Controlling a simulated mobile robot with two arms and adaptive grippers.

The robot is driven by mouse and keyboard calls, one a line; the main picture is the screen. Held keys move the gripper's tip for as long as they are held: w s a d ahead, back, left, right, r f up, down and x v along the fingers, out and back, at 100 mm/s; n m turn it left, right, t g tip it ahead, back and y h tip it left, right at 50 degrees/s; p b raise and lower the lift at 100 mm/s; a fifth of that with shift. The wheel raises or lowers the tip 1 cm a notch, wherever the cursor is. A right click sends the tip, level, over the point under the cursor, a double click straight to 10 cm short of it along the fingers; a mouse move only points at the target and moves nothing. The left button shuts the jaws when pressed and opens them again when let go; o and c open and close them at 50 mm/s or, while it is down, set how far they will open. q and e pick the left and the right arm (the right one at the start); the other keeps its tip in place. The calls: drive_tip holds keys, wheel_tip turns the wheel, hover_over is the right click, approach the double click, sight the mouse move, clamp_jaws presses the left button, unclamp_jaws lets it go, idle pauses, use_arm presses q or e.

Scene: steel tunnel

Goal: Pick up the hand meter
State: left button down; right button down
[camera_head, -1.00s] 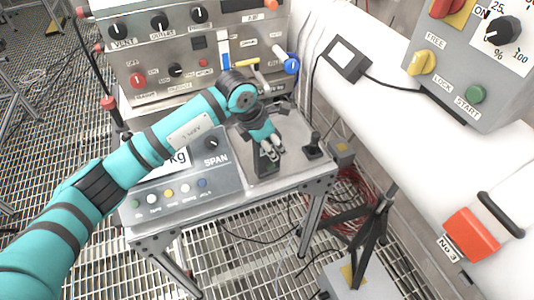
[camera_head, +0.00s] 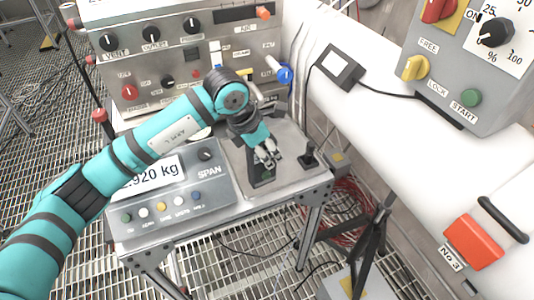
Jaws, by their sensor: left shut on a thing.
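The hand meter (camera_head: 262,177) is a small dark device with a greenish patch. It is on the steel plate at the right of the scale bench, partly hidden by my fingers. My left gripper (camera_head: 269,159) points down at it from above, and its fingers are shut on its upper part. I cannot tell whether the meter is clear of the plate. My right gripper is not in view.
A scale console (camera_head: 172,195) reading about "2.920 kg" is left of the plate. A black joystick (camera_head: 309,158) stands close right of the gripper. A valve panel (camera_head: 180,70) rises behind. A cabled black-framed box (camera_head: 340,66) sits on the white pipe.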

sight(267, 175)
use_arm(q)
drive_tip(key=s+r+b, duration=0.1)
drive_tip(key=s+b, duration=0.1)
drive_tip(key=s, duration=1.2)
drive_tip(key=shift+a+r+b, duration=0.15)
drive_tip(key=shift+r+b, duration=0.05)
drive_tip(key=shift+b, duration=0.2)
drive_tip(key=shift+w, duration=0.1)
